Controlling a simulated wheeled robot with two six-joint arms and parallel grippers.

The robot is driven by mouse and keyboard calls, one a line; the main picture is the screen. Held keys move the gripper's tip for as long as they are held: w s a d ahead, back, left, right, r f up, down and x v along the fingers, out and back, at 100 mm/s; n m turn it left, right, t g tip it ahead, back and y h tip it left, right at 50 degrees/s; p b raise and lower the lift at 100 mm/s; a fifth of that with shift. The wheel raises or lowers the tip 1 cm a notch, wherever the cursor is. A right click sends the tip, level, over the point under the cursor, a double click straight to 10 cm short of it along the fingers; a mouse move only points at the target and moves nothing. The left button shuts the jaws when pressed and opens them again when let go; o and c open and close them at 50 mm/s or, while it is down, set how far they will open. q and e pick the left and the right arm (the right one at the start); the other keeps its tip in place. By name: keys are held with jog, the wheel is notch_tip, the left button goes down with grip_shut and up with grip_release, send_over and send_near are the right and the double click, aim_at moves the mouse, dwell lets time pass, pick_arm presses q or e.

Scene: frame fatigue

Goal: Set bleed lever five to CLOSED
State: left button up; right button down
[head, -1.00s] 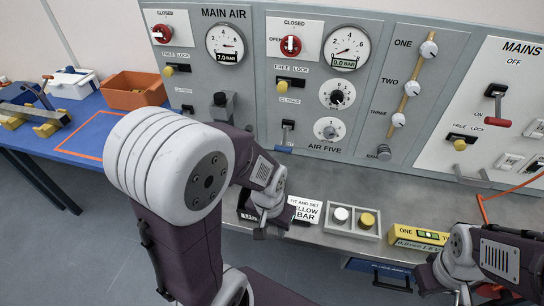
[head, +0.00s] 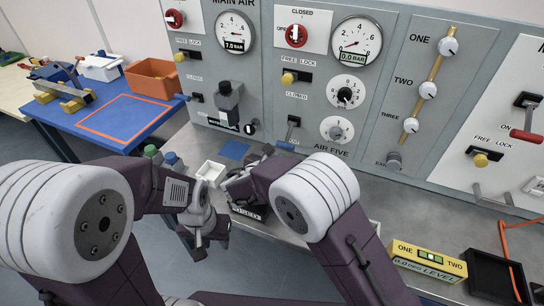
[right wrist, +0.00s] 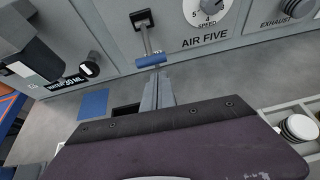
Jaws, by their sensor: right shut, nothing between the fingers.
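The AIR FIVE bleed lever (head: 291,130) is on the panel under a CLOSED label, its blue handle hanging down and outward. In the right wrist view the lever (right wrist: 149,50) shows its metal stem and blue crossbar. My right gripper (right wrist: 158,76) is shut and empty, its fingertips just below the blue handle in the picture; I cannot tell whether they touch. In the head view, my right arm's elbow hides part of the bench. My left gripper (head: 198,238) hangs in front of the bench edge, away from the lever; its jaw opening is unclear.
The grey valve block (head: 228,102) juts from the panel left of the lever. A blue square (head: 234,149) and a white tray (head: 210,172) are on the bench. A yellow level (head: 428,262) and a black tray (head: 495,277) are at the right. An orange bin (head: 152,79) stands far left.

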aim_at(289, 135)
jog(key=shift+s+a+f+n, duration=0.2)
jog(key=shift+s+a, duration=0.1)
jog(key=shift+a, duration=0.15)
jog(key=shift+s+a+f+n, duration=0.15)
jog(key=shift+s+a, duration=0.1)
jog(key=shift+a, duration=0.2)
jog(key=x, duration=1)
jog(key=shift+a, duration=0.15)
